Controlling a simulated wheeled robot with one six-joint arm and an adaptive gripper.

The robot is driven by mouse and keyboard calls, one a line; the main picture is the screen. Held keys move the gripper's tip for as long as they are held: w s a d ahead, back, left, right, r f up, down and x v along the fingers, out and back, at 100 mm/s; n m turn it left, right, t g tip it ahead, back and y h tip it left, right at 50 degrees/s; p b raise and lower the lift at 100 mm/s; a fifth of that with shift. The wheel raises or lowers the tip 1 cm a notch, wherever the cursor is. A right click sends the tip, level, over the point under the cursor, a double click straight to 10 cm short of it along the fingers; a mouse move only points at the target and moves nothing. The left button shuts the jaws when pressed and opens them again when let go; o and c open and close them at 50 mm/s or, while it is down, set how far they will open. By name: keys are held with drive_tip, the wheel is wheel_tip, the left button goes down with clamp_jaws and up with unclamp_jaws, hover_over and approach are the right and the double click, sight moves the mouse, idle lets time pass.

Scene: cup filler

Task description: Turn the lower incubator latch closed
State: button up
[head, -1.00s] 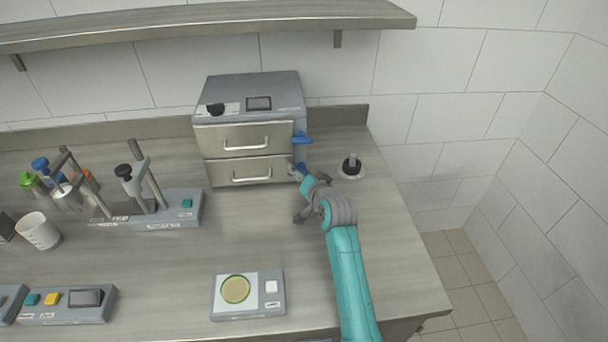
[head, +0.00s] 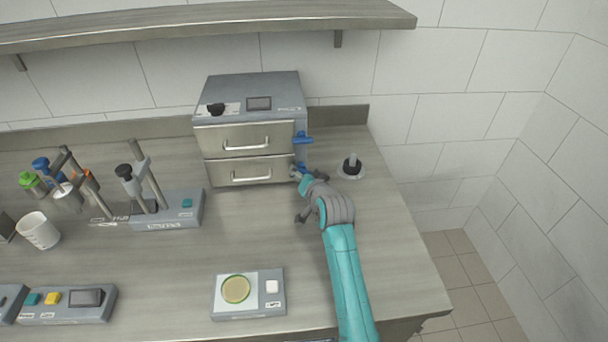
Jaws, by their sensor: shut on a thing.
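The incubator (head: 254,92) is a grey box at the back of the counter with two steel drawers, an upper (head: 240,138) and a lower (head: 232,172), both flush with its front. The upper blue latch (head: 303,138) sticks out at the right front edge. The lower blue latch (head: 300,167) is at the right edge beside the lower drawer, partly hidden by my gripper. My gripper (head: 296,175) is at the lower latch, shut on it. The fingers are small in this view, and the latch's exact angle is hard to tell.
A black knob on a round base (head: 351,167) stands close to the right of my gripper. A scale (head: 248,294) with a dish lies at the front. A stirrer-like stand (head: 165,211) is to the left. The counter's middle is clear.

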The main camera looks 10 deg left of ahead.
drive_tip(key=n+h, duration=0.3)
drive_tip(key=n, duration=0.1)
drive_tip(key=shift+a, duration=0.1)
idle(0.3)
idle(0.5)
drive_tip(key=o, duration=1.2)
drive_tip(key=shift+c, duration=0.2)
drive_tip(key=shift+s, duration=0.1)
drive_tip(key=v, duration=1.1)
drive_tip(key=shift+s, duration=0.45)
drive_tip(key=shift+s, duration=0.1)
